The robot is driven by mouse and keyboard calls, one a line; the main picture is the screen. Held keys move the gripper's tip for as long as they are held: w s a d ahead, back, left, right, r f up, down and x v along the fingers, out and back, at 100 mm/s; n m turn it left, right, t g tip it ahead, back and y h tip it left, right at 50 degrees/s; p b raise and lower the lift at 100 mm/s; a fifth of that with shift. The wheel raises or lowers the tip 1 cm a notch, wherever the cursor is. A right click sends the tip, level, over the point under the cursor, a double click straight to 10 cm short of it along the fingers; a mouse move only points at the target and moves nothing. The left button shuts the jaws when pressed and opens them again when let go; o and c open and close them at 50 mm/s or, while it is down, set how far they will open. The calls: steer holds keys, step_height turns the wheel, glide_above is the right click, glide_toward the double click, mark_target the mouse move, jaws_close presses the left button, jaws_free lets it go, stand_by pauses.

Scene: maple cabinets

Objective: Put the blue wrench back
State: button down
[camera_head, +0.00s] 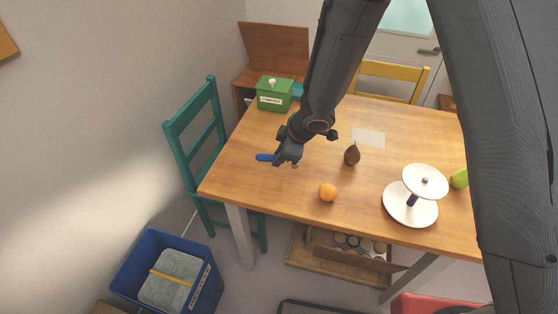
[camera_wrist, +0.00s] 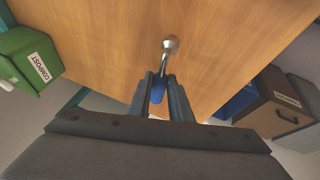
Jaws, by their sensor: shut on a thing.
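The blue wrench (camera_head: 265,157) is held in my gripper (camera_head: 283,158) above the left part of the wooden table. Its blue handle sticks out to the left of the jaws in the head view. In the wrist view the blue handle (camera_wrist: 157,96) lies between the two fingers of my gripper (camera_wrist: 161,78), and a silver metal end (camera_wrist: 170,44) reaches out beyond the fingertips. The jaws are shut on the handle, which they partly hide. I cannot tell how high it is above the tabletop.
The table (camera_head: 240,178) carries a green compost box (camera_head: 273,97), a brown pear-shaped thing (camera_head: 352,155), an orange (camera_head: 327,193), a white tiered stand (camera_head: 409,213) and a green fruit (camera_head: 459,179). A teal chair (camera_head: 179,140) and blue bin (camera_head: 140,253) stand left. The table's front-left area is clear.

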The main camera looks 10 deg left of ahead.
steer(key=shift+f, duration=1.55)
steer(key=shift+f, duration=0.15)
steer(key=c, duration=1.6)
jaws_free()
steer(key=shift+s, duration=0.1)
steer(key=shift+f+b, duration=0.15)
steer(key=shift+b, duration=0.35)
